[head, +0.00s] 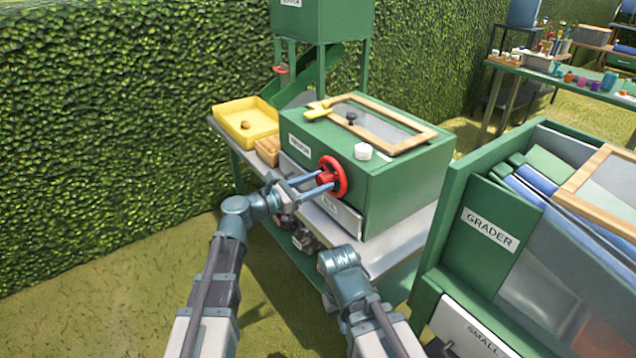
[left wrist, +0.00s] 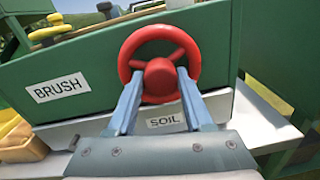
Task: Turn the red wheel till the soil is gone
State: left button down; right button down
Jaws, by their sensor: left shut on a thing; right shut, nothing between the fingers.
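The red wheel (head: 332,177) is on the front of a green box with a BRUSH label. In the left wrist view, the wheel (left wrist: 159,65) faces me above a SOIL label (left wrist: 164,120). My left gripper (head: 322,181) has its two blue fingers at the wheel, shut on it around the hub. In the left wrist view the fingers (left wrist: 156,91) reach the lower part of the wheel, one on either side of the hub. My right gripper (head: 338,262) is low in front of the bench, shut and empty, its fingertips hard to make out. Soil inside the box is not clearly visible.
The green brush box (head: 408,185) stands on a grey bench (head: 385,250), with a wood-framed clear lid (head: 385,122) on top. A yellow tray (head: 232,127) and a small wooden box (head: 267,151) are at its left. The grader (head: 462,220) stands close on the right.

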pick_arm(q)
jog(key=m, duration=0.3)
jog(key=shift+m, duration=0.4)
jog(key=m, duration=0.3)
jog(key=shift+m, duration=0.3)
jog(key=m, duration=0.7)
jog(key=shift+s+y+p, duration=0.1)
jog(key=shift+y+p, duration=0.2)
jog(key=m, duration=0.3)
jog(key=shift+d+m, duration=0.1)
jog(key=shift+m, duration=0.3)
jog(key=m, duration=0.3)
jog(key=shift+f+t, duration=0.1)
jog(key=shift+t, duration=0.2)
jog(key=m, duration=0.4)
jog(key=shift+m, duration=1.9)
